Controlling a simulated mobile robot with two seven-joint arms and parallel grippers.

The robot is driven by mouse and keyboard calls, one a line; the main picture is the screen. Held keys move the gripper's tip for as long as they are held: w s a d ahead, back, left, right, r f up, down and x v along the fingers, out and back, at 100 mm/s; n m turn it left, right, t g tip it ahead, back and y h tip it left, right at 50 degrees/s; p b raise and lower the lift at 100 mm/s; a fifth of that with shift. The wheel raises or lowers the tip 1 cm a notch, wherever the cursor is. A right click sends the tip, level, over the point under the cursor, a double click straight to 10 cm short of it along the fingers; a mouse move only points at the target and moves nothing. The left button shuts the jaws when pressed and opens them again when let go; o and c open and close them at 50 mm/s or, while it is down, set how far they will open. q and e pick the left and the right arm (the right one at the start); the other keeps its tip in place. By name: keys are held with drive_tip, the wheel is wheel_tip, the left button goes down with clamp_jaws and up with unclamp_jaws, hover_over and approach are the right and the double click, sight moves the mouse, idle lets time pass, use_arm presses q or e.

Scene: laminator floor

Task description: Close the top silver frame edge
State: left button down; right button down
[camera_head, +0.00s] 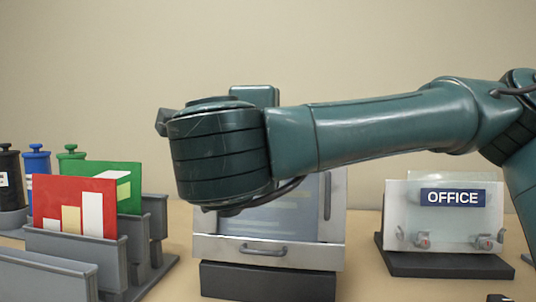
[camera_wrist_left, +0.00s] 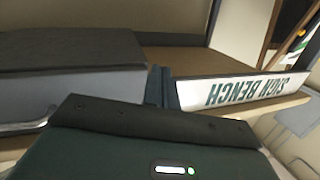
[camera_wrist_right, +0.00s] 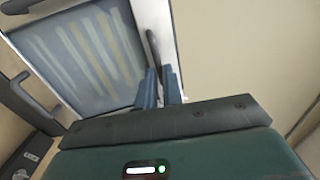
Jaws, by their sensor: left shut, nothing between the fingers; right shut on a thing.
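The silver frame (camera_head: 216,246) stands on a dark base, around a pale panel. It has a dark handle (camera_head: 263,249) on its bottom edge and an upright handle (camera_head: 327,197) on its right edge. My right arm hides its top edge in the head view. In the right wrist view my right gripper (camera_wrist_right: 161,84) is shut on a dark bar handle (camera_wrist_right: 153,45) of a silver frame edge (camera_wrist_right: 168,35). The striped panel (camera_wrist_right: 80,55) lies to its left. My left gripper (camera_wrist_left: 158,86) is shut and empty, near the bench front edge; the head view does not show it.
The "SIGN BENCH" label (camera_wrist_left: 255,90) is right beside the left fingers. A grey rack (camera_head: 75,247) with red (camera_head: 72,190) and green cards stands left. An "OFFICE" sign (camera_head: 452,198) on a dark stand is at right. Several coloured bottles stand at far left.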

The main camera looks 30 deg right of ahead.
use_arm(q)
drive_tip(key=shift+d+t, duration=0.1)
drive_tip(key=shift+t, duration=0.2)
drive_tip(key=shift+r, duration=0.1)
use_arm(e)
drive_tip(key=c, duration=1.5)
unclamp_jaws()
drive_tip(key=shift+c, duration=0.2)
